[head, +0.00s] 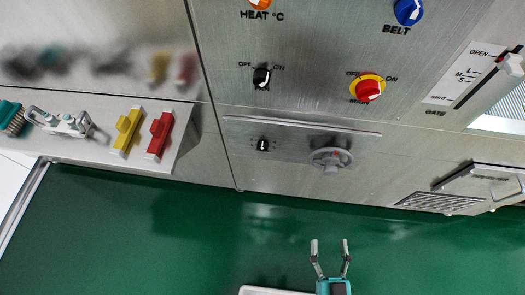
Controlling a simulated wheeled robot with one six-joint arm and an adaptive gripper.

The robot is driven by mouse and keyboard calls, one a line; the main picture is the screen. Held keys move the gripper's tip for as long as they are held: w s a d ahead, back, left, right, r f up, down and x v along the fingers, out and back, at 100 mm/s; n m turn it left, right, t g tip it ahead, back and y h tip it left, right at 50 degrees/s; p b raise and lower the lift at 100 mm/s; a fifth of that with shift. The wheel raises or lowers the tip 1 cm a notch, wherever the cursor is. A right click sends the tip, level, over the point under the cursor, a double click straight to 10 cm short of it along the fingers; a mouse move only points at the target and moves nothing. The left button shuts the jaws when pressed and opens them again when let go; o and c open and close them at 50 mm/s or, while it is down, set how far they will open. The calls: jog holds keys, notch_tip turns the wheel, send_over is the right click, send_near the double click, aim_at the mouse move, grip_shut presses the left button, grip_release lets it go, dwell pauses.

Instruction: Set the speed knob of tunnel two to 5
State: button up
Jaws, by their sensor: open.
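I can read no label "speed" or "tunnel two" on the steel front. A blue knob (408,11) marked BELT sits at the top right with a white pointer, cut by the frame's edge; its setting is not readable. A small black knob (262,145) with tiny marks around it sits lower on the panel; its marks are too small to read. My gripper (330,243) is open and empty, over the green floor at the bottom, below and apart from the panel.
An orange HEAT knob (260,3), a black OFF/ON knob (262,77), a red-on-yellow switch (368,88) and a grey handwheel (331,160) share the front. Left is a ledge with yellow (127,130) and red (160,134) handled blocks. A gate lever (511,65) is right. Green floor is open.

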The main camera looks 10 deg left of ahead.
jog(key=w+a+f+m+t, duration=0.1)
jog(key=w+a+f, duration=0.5)
jog(key=w+a, duration=0.45)
jog(key=m+h, duration=0.1)
send_near(262, 149)
jog(key=shift+g, duration=0.4)
jog(key=w, duration=0.9)
jog(key=shift+a+r, duration=0.2)
jog(key=c, duration=1.1)
